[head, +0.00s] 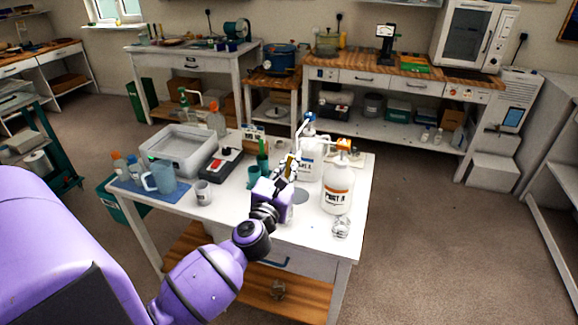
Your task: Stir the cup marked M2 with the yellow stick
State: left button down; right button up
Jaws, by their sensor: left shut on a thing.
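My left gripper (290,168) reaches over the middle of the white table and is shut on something. A small yellow-orange piece shows at its fingers, which looks like the yellow stick (291,159), mostly hidden. A pale cup (290,213) is partly hidden behind the gripper. A grey-white cup (203,193) with a dark mark stands to the left. I cannot read M2 on either cup. A teal cup (255,177) stands just left of the gripper, with green sticks upright near it. My right gripper is not in view.
Two white pump bottles, one (338,190) with an orange top and one (308,160) with a blue top, stand close right of the gripper. A clear glass (341,228) is near the front right. A jug (160,177), a grey tray (181,150) and a scale (222,164) stand left.

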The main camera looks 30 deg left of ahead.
aim_at(289, 173)
pick_arm(q)
jog(key=shift+a+f+b, duration=0.1)
jog(key=shift+f+b, duration=0.25)
jog(key=shift+f, duration=0.35)
jog(key=shift+f+b, duration=0.7)
jog(key=shift+f, duration=0.2)
jog(key=f+b, duration=0.2)
jog(key=f, duration=0.1)
jog(key=f+b, duration=0.1)
jog(key=shift+s+d+f+b, duration=0.1)
jog(key=shift+d+f+b, duration=0.15)
jog(key=shift+d+b, duration=0.15)
jog(key=f+b, duration=0.1)
jog(key=f, duration=0.1)
jog(key=a+f+b, duration=0.1)
jog(key=f+b, duration=0.1)
jog(key=shift+f, duration=0.25)
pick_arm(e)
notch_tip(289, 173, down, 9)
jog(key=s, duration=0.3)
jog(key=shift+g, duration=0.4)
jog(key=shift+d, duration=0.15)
